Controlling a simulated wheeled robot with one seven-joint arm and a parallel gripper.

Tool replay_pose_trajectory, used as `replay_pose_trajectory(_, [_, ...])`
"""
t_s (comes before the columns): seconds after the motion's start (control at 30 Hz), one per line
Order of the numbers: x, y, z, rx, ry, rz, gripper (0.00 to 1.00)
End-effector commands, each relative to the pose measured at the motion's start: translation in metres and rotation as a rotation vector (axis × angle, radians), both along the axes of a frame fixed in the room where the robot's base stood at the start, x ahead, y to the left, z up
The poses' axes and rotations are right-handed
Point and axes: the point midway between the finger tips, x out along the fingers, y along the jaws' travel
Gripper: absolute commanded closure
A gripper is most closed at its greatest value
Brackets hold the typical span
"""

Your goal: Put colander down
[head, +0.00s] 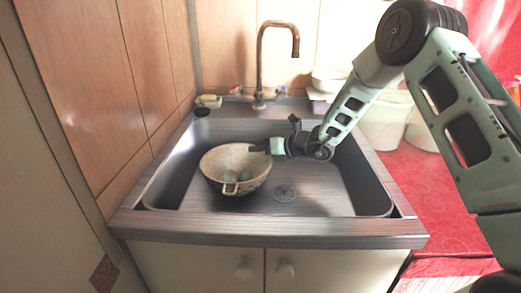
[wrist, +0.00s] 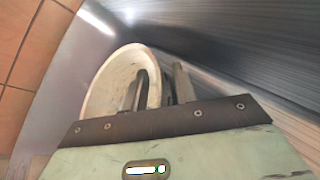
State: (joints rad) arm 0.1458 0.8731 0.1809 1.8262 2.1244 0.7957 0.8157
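The colander (head: 218,164) is a cream, speckled bowl with a small loop handle at its front. It is in the sink basin, left of the drain; I cannot tell whether its base touches the basin floor. A few pale round things (head: 229,176) show inside it. My gripper (head: 262,149) is at its right rim. In the wrist view the colander (wrist: 103,88) stands ahead of the palm. One finger of my gripper (wrist: 156,85) is inside the wall and the other outside, seemingly closed on it. The fingertips are partly hidden in the head view.
The sink (head: 325,200) has a drain (head: 284,194) and raised edges all round. A tall tap (head: 262,60) stands behind it. A soap dish (head: 208,101) is at the back left. White containers (head: 384,125) stand on the red counter (head: 425,190) to the right. The basin's right side is clear.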

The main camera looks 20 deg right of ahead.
Motion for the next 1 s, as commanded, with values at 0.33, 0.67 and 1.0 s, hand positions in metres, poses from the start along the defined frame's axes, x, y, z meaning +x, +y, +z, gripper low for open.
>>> replay_pose_trajectory(0.33, [-0.011, -0.013, 0.01, -0.001, 0.0, -0.004, 0.72])
replay_pose_trajectory(0.67, [-0.057, -0.057, 0.037, -0.001, 0.0, -0.003, 0.72])
replay_pose_trajectory(1.0, [-0.079, -0.078, 0.048, 0.0, 0.002, -0.001, 0.72])
